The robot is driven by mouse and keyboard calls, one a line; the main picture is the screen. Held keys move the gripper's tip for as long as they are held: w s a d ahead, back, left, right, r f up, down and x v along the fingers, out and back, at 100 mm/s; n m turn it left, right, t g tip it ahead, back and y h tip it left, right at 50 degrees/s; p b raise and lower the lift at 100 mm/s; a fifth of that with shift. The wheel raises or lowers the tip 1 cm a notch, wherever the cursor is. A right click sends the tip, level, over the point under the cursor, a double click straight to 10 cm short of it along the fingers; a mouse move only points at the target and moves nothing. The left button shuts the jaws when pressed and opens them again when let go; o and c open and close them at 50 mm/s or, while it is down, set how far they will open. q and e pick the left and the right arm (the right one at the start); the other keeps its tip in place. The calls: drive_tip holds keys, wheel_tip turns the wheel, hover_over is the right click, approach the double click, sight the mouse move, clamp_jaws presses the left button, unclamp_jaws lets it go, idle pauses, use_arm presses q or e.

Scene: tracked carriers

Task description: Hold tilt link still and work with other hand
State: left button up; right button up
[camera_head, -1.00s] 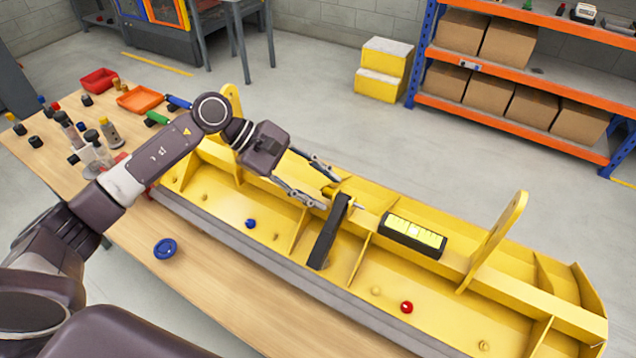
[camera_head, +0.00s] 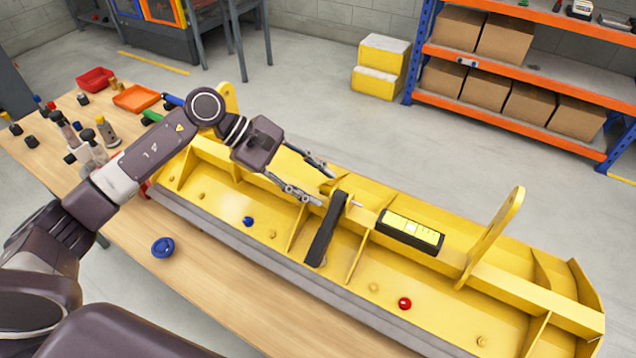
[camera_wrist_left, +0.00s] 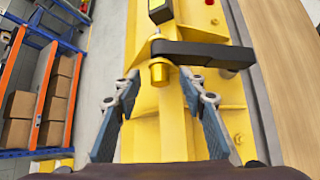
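The tilt link, a black bar (camera_head: 326,232), lies across the yellow carrier frame (camera_head: 510,288), its upper end at the frame's central beam. In the left wrist view the link (camera_wrist_left: 205,53) extends right from a brass-coloured pin (camera_wrist_left: 158,71). My left gripper (camera_head: 328,188) is just left of the link's upper end, with its two fingers spread. In the left wrist view the open gripper (camera_wrist_left: 159,78) has one finger on each side of the pin's line, with nothing held between them. Whether a fingertip touches the link is unclear. My right gripper is out of view.
A yellow-faced level-like block (camera_head: 411,232) sits on the beam right of the link. An upright yellow lug (camera_head: 494,236) stands farther right. Red (camera_head: 405,303) and blue (camera_head: 248,221) knobs sit in the frame. A blue ring-shaped part (camera_head: 163,247) lies on the wooden table (camera_head: 205,285).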

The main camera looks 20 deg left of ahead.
use_arm(q)
drive_tip(key=v, duration=1.1)
drive_tip(key=shift+s+a, duration=0.1)
